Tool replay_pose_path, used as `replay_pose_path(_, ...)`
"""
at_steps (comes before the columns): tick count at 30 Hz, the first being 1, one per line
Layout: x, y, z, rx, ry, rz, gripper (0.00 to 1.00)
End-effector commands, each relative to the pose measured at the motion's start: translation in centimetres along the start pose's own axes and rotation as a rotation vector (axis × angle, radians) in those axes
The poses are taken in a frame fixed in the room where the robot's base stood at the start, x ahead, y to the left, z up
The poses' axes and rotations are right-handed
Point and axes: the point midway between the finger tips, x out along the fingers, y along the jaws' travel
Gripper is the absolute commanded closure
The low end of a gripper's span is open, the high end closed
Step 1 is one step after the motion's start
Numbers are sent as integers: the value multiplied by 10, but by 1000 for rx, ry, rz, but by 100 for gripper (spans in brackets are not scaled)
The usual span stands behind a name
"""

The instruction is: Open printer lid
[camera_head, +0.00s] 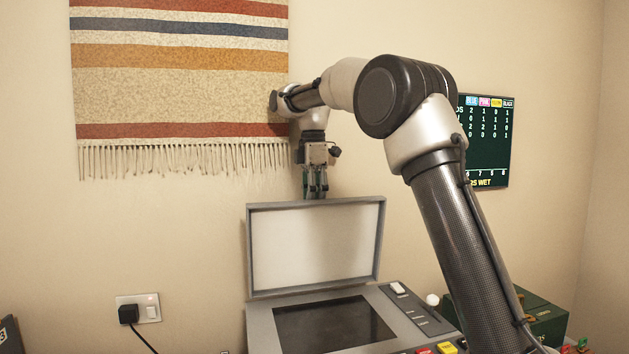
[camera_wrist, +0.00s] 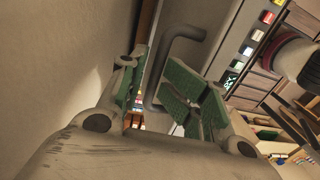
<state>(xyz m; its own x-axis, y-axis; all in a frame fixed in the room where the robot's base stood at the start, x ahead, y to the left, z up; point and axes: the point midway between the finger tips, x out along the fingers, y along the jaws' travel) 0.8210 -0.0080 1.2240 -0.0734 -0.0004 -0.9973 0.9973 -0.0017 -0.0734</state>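The printer (camera_head: 262,328) stands at the bottom middle of the head view, with a dark glass plate (camera_head: 335,322) on its top. Its lid (camera_head: 378,240), a grey frame with a pale inner panel, stands raised, nearly upright, at the printer's back edge. My gripper (camera_head: 316,194) points down just above the lid's top edge, in front of the wall. In the wrist view its green-padded fingers (camera_wrist: 165,92) are apart, with a gap between them. A grey bent bar (camera_wrist: 184,32) shows beyond this gap; I cannot tell whether it touches the fingers.
A striped fringed hanging (camera_head: 180,70) covers the wall at upper left. A dark scoreboard (camera_head: 488,140) hangs at right, behind my arm. A plugged wall socket (camera_head: 138,308) is left of the printer. A green box (camera_head: 540,318) stands to its right.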

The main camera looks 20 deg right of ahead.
Motion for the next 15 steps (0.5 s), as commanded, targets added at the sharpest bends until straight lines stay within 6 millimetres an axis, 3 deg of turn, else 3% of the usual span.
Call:
replay_pose_path(9, -70, 1, 0, 1, 1, 5, 68)
replay_pose_path(15, -98, 0, 0, 1, 1, 5, 68)
